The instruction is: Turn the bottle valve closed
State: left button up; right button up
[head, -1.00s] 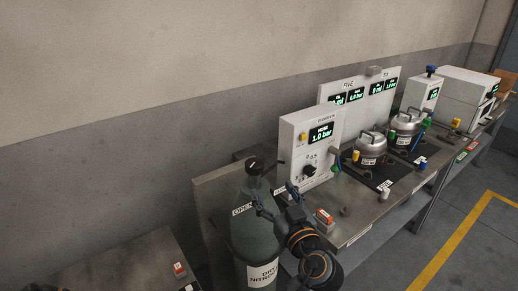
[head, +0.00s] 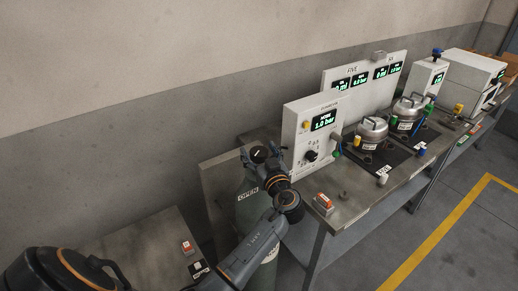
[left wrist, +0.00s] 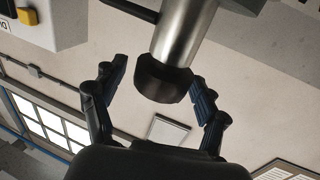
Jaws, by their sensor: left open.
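The green gas bottle (head: 248,208) stands at the left end of the workbench, with an OPEN label (head: 248,194) near its top. Its dark round valve knob (head: 258,154) has a white mark on top. My left gripper (head: 262,153) is at the knob, its fingers on either side. In the left wrist view, the dark knob (left wrist: 163,82) on its silver stem (left wrist: 183,35) sits between the spread fingers of the gripper (left wrist: 160,78). Gaps show on both sides. My arm hides much of the bottle's lower part. My right gripper is out of view.
A white box reading 1.0 bar (head: 312,128) stands close right of the bottle on the metal bench (head: 345,205). A low table (head: 150,248) is at lower left. The wall is behind.

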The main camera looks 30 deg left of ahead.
pick_arm(q)
jog(key=c, duration=1.2)
jog(key=shift+o, duration=0.2)
